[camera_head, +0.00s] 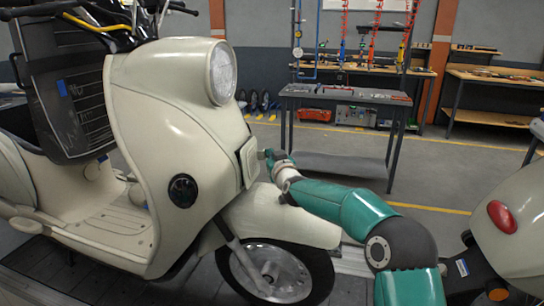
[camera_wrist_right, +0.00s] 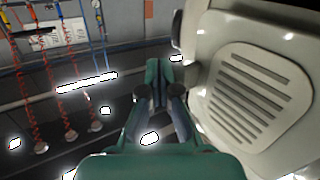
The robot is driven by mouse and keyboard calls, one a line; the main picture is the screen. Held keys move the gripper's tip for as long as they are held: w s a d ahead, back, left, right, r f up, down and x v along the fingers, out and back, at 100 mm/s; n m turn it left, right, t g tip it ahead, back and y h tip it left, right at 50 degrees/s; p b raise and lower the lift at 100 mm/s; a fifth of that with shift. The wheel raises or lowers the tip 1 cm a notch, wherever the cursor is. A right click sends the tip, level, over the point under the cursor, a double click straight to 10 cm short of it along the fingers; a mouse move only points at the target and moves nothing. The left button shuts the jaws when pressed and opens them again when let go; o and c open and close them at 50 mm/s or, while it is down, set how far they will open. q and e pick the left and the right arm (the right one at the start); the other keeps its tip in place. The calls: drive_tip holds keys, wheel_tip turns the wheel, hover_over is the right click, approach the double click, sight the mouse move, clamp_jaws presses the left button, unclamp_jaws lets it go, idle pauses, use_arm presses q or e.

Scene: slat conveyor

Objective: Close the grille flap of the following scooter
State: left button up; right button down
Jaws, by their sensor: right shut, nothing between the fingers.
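A cream scooter (camera_head: 180,90) stands on the left in the head view, its headlight and front wheel turned to the right. Its grille flap (camera_head: 248,162) is on the front shield, seen nearly edge-on. In the right wrist view the slotted grille flap (camera_wrist_right: 295,100) fills the right side; I cannot tell whether it sits fully flush. My right gripper (camera_head: 270,156) is just in front of the flap, close to its outer face. In the wrist view the gripper (camera_wrist_right: 160,85) is shut and empty, to the left of the flap with a visible gap. My left gripper is out of view.
The front fender (camera_head: 280,215) lies below my right arm. Another cream scooter (camera_head: 515,215) with a red tail light stands at the right. A grey workbench (camera_head: 345,96) is behind, with clear floor before it.

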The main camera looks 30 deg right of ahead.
drive_tip(key=shift+s, duration=0.1)
drive_tip(key=s+d+r+b, duration=0.1)
drive_tip(key=s+d+b, duration=0.4)
drive_tip(key=s+d, duration=0.4)
drive_tip(key=shift+s+d, duration=0.3)
drive_tip(key=shift+d, duration=0.1)
